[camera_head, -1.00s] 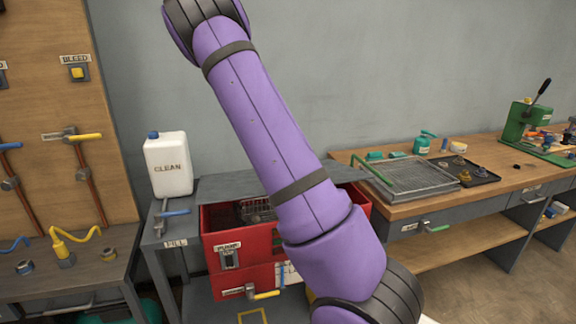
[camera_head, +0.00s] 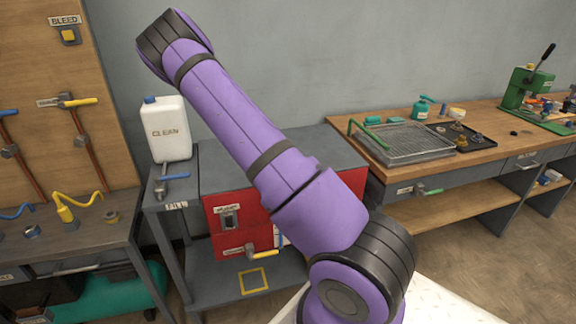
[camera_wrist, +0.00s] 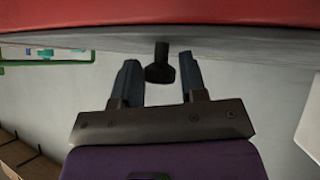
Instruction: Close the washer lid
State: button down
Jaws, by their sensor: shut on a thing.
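The washer is a red box (camera_head: 226,243) on a grey stand, partly hidden behind my purple arm. Its grey lid (camera_head: 322,150) lies over the top of the box in the head view, and the inside is covered. In the wrist view the lid's grey edge (camera_wrist: 220,38) runs below the red body (camera_wrist: 160,12). A dark handle (camera_wrist: 160,68) sticks out from the lid between the two fingers. My gripper (camera_wrist: 160,75) is shut on this handle. My gripper does not show in the head view.
A white CLEAN jug (camera_head: 168,130) stands left of the washer. A wooden bench (camera_head: 385,173) with a wire tray (camera_head: 405,145) is on the right. A panel with valves (camera_head: 70,120) is at the left. Open floor (camera_head: 470,240) lies at the lower right.

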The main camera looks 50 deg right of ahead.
jog(key=shift+s+f, duration=0.35)
jog(key=shift+s, duration=0.1)
jog(key=c, duration=0.8)
grip_release()
jog(key=shift+w+a, duration=0.1)
jog(key=shift+a, duration=0.05)
jog(key=v, duration=1)
jog(key=shift+r, duration=0.65)
jog(key=shift+w, duration=0.1)
